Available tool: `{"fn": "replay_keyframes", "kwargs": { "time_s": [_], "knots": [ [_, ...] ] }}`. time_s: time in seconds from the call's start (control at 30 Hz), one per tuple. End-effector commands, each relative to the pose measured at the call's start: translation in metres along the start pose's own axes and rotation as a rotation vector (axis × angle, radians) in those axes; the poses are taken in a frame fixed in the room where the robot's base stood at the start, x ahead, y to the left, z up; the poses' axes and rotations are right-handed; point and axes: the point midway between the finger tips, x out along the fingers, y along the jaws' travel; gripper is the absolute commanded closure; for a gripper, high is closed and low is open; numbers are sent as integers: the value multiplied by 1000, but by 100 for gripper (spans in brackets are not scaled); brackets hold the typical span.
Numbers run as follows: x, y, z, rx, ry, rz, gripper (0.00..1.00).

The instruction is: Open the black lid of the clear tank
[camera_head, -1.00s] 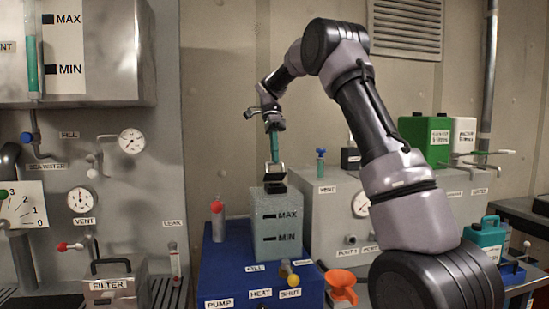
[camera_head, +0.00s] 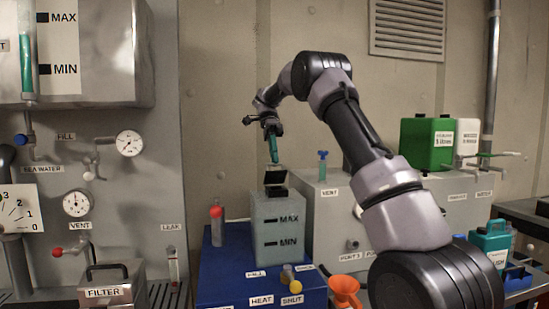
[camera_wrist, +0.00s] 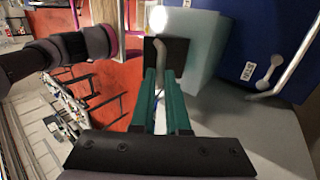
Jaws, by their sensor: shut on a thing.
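The clear tank (camera_head: 278,240), marked MAX and MIN, stands on a blue base in the head view. Its pale wall also shows in the wrist view (camera_wrist: 204,50). The black lid (camera_head: 275,179) sits above the tank's top and looks tilted up, with another black part just below it. In the wrist view the lid (camera_wrist: 176,52) is a dark plate with a bent grey handle at its face. My gripper (camera_head: 273,160) hangs right above the lid, its teal fingers (camera_wrist: 166,80) close together and shut on the handle. The exact contact at the fingertips is partly hidden.
The blue base (camera_head: 225,270) carries a red-capped bottle (camera_head: 216,226) left of the tank and knobs in front. A grey cabinet (camera_head: 325,215) is close on the right. Bare wall is behind.

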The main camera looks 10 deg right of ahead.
Motion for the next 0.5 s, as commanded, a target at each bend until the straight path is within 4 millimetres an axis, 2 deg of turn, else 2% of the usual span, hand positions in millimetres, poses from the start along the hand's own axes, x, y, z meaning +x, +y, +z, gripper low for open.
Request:
{"fn": "replay_keyframes", "kwargs": {
  "time_s": [0.2,0.23,0.3,0.5],
  "knots": [
    [0,0,-1,1,2,1,100],
    [1,0,-1,1,2,1,83],
    [0,0,-1,1,2,1,57],
    [0,0,0,1,1,0,57]
  ]
}}
